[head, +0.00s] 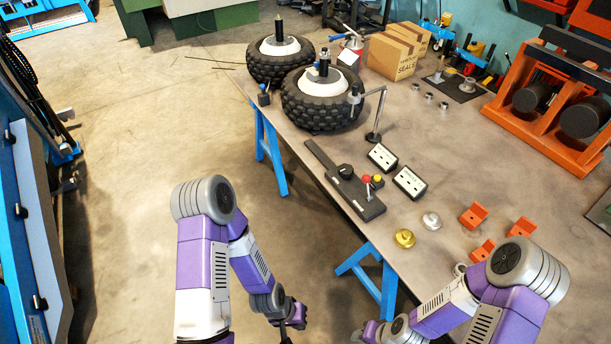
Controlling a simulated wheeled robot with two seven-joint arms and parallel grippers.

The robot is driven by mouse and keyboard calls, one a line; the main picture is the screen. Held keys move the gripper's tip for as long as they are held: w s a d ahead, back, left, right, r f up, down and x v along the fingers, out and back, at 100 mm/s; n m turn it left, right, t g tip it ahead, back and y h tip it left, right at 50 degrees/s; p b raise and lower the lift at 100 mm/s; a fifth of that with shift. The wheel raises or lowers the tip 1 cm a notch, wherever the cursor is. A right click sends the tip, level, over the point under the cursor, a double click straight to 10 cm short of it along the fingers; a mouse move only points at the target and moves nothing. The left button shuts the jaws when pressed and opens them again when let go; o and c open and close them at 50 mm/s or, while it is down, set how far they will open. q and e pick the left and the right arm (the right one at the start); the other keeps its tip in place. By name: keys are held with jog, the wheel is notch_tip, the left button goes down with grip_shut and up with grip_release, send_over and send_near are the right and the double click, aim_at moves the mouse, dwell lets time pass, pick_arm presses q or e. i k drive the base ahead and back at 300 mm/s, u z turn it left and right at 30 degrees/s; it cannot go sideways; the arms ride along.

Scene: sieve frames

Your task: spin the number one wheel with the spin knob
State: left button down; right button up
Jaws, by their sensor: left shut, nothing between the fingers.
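Two black knobby tyres with white hubs and upright spindles stand on the workbench: a rear wheel (254,70) and a nearer wheel (303,108). I cannot read a number on either, so I cannot tell which is number one. A long dark control panel (326,163) lies along the bench's left edge. My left gripper (290,322) is shut and empty, low in front of the bench, well apart from the panel. My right gripper (362,334) is at the bottom edge, its fingers unclear.
The workbench (440,140) holds two small meters (409,182), a thin stand (375,120) beside the nearer wheel, cardboard boxes (392,55), orange brackets (473,215), a gold disc (404,238) and an orange roller frame (560,105). The floor left of the bench is clear.

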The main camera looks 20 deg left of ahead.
aim_at(345, 170)
jog(key=z, duration=1.2)
jog(key=k, duration=0.1)
jog(key=u, duration=2.1)
jog(key=i, duration=0.7)
jog(key=z, duration=0.55)
